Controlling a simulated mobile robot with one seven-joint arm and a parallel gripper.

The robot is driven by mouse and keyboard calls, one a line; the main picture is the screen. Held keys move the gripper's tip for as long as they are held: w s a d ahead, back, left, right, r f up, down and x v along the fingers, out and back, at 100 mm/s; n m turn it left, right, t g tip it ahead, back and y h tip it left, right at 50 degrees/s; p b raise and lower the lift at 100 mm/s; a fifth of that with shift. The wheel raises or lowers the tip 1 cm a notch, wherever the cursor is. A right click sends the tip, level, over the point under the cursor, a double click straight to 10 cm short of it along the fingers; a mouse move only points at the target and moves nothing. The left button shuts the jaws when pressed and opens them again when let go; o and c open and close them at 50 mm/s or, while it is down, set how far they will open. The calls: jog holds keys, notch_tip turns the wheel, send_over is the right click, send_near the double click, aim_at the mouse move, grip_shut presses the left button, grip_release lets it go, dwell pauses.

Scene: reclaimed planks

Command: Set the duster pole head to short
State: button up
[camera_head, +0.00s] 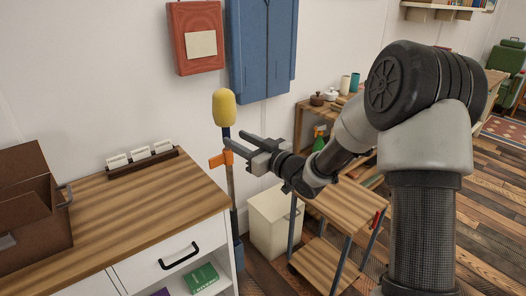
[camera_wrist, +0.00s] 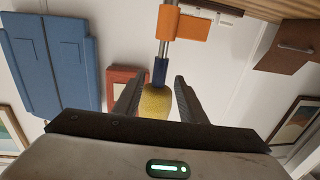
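The duster pole (camera_head: 229,180) stands upright beside the front right end of the wooden-topped cabinet. Its yellow head (camera_head: 224,107) is at the top, above a dark blue collar, with an orange clamp-like piece (camera_head: 217,160) lower on the shaft. In the wrist view, which is upside down, the yellow head (camera_wrist: 156,103) appears between the fingers, with the blue collar (camera_wrist: 160,71) and orange piece (camera_wrist: 186,24) beyond. My gripper (camera_head: 238,143) is open, at about collar height, just right of the pole. I cannot tell whether a finger touches it. The pole's lower part is partly hidden.
The cabinet top (camera_head: 130,210) holds a brown box (camera_head: 30,205) and a rack of white cards (camera_head: 142,160). A cream bin (camera_head: 275,222) and a wooden cart (camera_head: 345,205) stand right of the pole. A blue wall cabinet (camera_head: 262,45) and a red panel (camera_head: 196,65) hang behind.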

jog(key=p+v, duration=0.1)
jog(key=v, duration=1)
jog(key=shift+d, duration=0.1)
